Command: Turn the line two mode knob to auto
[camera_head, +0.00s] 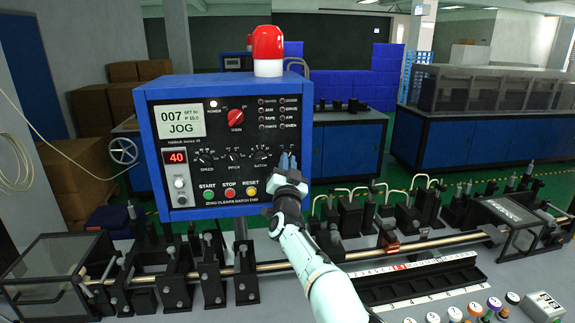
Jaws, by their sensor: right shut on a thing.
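The blue control panel (147,135) stands upright at center left, and its screen (178,121) reads JOG. A row of small black knobs (234,156) runs across its lower half. My right gripper (286,161) is at the right end of this row, shut, with its bluish fingers against the panel face. The fingers hide the knob they hold there, which I take to be the mode knob, so its label and pointer cannot be seen. My left gripper is not in view.
Green, red and yellow buttons (230,193) sit just below the knobs, and a red main switch (236,117) above. A red beacon (268,48) tops the panel. A metal rod (330,258) with black fixtures crosses below. A long black tray (425,285) lies at right.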

